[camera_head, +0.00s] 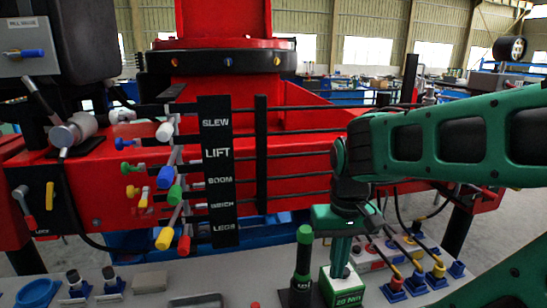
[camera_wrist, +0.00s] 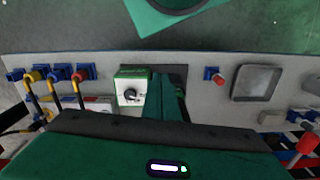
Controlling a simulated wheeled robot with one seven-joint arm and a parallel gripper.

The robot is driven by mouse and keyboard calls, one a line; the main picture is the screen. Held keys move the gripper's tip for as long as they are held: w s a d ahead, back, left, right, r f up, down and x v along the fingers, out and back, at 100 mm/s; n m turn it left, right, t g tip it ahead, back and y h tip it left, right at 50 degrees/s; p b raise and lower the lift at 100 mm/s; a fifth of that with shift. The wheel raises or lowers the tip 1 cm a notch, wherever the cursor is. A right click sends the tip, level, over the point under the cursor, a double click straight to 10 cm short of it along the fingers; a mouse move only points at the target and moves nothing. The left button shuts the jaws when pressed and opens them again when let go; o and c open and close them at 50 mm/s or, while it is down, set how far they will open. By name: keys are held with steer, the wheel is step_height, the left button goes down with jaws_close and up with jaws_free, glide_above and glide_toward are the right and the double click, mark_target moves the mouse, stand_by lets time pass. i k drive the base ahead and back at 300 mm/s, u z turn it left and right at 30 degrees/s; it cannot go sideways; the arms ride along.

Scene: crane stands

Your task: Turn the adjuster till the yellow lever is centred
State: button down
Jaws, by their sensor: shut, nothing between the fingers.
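The yellow lever (camera_head: 165,238) hangs low in the lever bank beside the black label plate (camera_head: 217,170), tilted down and left. Small coloured knobs, including a yellow knob (camera_head: 132,192), stick out left of the levers; I cannot tell which part is the adjuster. My gripper (camera_head: 340,272) points down, shut and empty, at a green-and-white box (camera_head: 347,294) marked 20 and a unit I read as Nm. In the wrist view the fingers (camera_wrist: 160,88) are beside this box's round dial (camera_wrist: 131,94); contact cannot be told.
A green-and-black handled tool (camera_head: 303,257) stands upright just left of the box. Coloured plugs with cables (camera_head: 417,278) are to its right. White (camera_head: 165,132), blue (camera_head: 166,177), green (camera_head: 174,195) and red (camera_head: 184,244) levers crowd the yellow one. A grey tray (camera_head: 197,300) lies on the bench.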

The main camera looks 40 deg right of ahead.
mark_target(131, 191)
steer(key=u, duration=2.2)
steer(key=i, duration=1.25)
steer(key=z, duration=2.75)
